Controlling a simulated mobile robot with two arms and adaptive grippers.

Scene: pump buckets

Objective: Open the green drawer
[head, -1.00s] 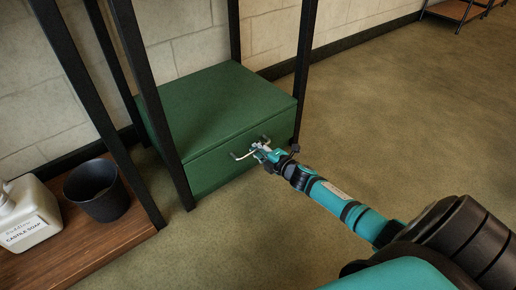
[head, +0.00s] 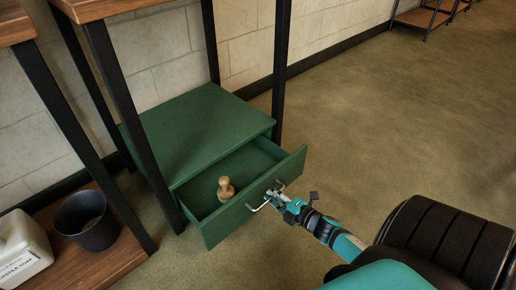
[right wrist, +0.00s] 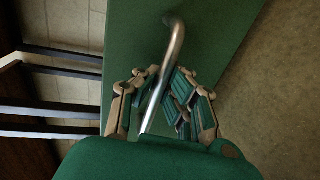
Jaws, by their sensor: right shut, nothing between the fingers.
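The green drawer (head: 232,222) is pulled partway out of its green cabinet (head: 200,125), so its inside shows. A wooden knobbed piece (head: 225,189) stands in the drawer. A bent metal handle (head: 258,206) is on the drawer front. My right gripper (head: 273,196) is at this handle, its fingers shut. In the right wrist view the handle (right wrist: 176,42) runs past the fingers (right wrist: 165,78), against the green front (right wrist: 225,50); I cannot tell whether they touch it. My left gripper is not in view.
Black shelf legs (head: 135,120) stand close to the cabinet on the left. A wooden low shelf (head: 120,255) holds a dark cup (head: 86,222) and a white soap bottle (head: 20,250). The floor (head: 400,140) to the right is clear.

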